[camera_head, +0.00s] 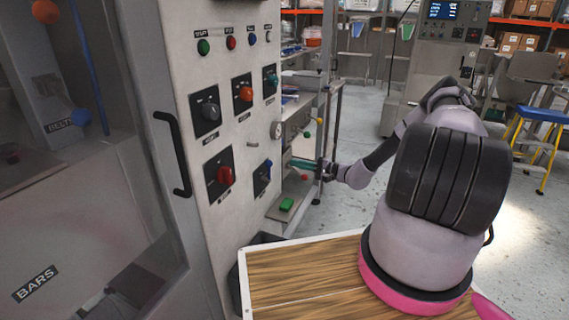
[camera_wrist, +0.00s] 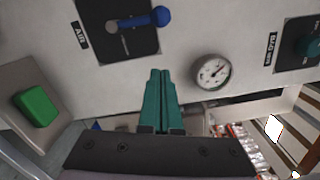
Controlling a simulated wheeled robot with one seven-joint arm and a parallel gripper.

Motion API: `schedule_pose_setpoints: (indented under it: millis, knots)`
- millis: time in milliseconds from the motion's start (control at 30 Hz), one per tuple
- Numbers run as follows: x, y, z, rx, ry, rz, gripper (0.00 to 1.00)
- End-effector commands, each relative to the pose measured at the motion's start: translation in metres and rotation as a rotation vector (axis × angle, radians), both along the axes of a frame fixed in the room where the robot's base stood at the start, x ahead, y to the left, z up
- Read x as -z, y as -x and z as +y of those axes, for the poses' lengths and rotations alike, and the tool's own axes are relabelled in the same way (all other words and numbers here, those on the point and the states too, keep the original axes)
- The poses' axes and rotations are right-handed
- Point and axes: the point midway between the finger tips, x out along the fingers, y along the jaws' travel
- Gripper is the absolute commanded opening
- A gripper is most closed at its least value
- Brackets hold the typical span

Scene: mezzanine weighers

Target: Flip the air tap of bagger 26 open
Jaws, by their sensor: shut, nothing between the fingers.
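The air tap is a lever with a blue knob (camera_wrist: 160,16) on a black plate labelled AIR (camera_wrist: 80,36). In the wrist view its handle points right, toward the gauge side. In the head view the same blue lever (camera_head: 267,166) sits low on the grey panel, pointing roughly up. My gripper (camera_head: 294,163) has its teal fingers shut and empty, just right of the plate in the head view. In the wrist view the fingertips (camera_wrist: 159,73) are below the knob, apart from it. No number 26 is readable.
A round gauge (camera_wrist: 212,72) is right of the fingers in the wrist view. A green block (camera_wrist: 36,106) is on a bracket at left. Red (camera_head: 224,175) and other knobs crowd the panel. A wooden-topped surface (camera_head: 300,275) lies in front. Open floor is at right.

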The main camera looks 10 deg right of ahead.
Motion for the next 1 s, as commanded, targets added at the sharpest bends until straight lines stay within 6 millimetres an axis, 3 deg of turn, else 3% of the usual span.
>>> schedule_pose_setpoints:
  millis: [100, 300, 833, 1000]
  knots:
    - [0.000, 0.013, -0.020, 0.001, -0.001, 0.000, 0.00]
    - [0.000, 0.025, -0.038, -0.001, -0.002, 0.000, 0.00]
    - [0.000, 0.028, -0.041, -0.002, 0.000, 0.000, 0.00]
    - [-0.018, 0.030, -0.036, -0.066, 0.047, 0.005, 0.00]
